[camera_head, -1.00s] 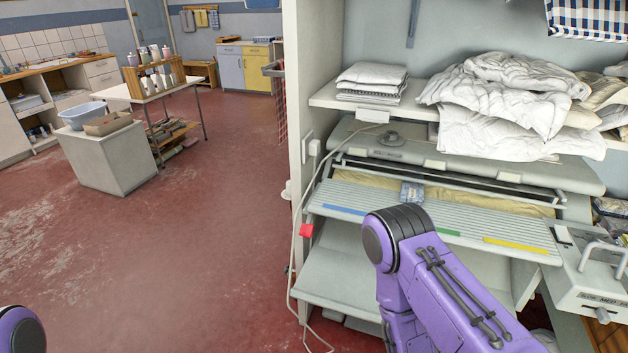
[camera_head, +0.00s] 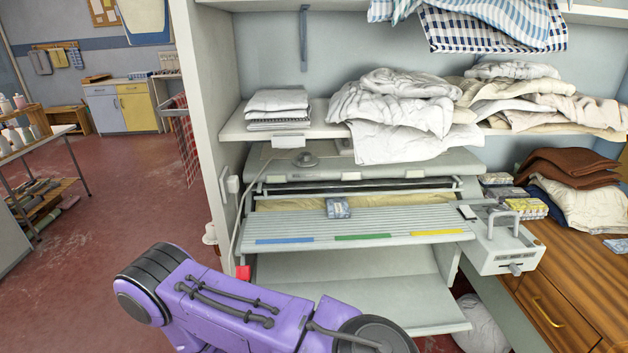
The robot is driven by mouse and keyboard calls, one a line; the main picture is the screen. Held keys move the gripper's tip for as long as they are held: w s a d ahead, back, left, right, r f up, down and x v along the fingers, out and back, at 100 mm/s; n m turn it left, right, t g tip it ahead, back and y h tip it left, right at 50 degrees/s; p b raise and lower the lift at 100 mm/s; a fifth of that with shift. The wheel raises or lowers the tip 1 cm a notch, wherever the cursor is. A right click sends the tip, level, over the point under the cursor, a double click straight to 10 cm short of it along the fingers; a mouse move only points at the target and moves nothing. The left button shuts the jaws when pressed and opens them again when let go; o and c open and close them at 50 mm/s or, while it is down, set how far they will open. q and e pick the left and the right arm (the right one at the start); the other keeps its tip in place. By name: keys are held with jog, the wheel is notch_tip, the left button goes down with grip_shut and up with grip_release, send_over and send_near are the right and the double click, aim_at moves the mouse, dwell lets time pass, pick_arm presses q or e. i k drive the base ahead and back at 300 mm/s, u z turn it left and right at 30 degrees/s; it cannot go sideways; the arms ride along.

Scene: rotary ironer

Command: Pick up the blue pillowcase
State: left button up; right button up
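I cannot make out a clear blue pillowcase. Blue cloth shows as a dark blue edge (camera_head: 540,193) in the folded pile on the wooden cabinet at right, under brown cloths (camera_head: 567,168) and beside a white cloth (camera_head: 590,205). Blue-and-white checked cloths (camera_head: 490,25) hang from the top shelf. A small blue-grey packet (camera_head: 338,208) lies on the ironer's slatted feed board (camera_head: 300,222). A purple arm link of mine crosses the bottom of the view. Neither gripper shows, so I cannot see what either holds.
A white shelf (camera_head: 237,124) above the ironer holds a folded white stack (camera_head: 277,104) and heaped white linen (camera_head: 400,110). A grey control box (camera_head: 505,250) juts out at the ironer's right. The wooden cabinet (camera_head: 570,275) stands right of it. Red floor (camera_head: 120,215) is open at left.

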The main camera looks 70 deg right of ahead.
aim_at(336, 207)
jog(key=i, duration=1.2)
jog(key=z, duration=2.15)
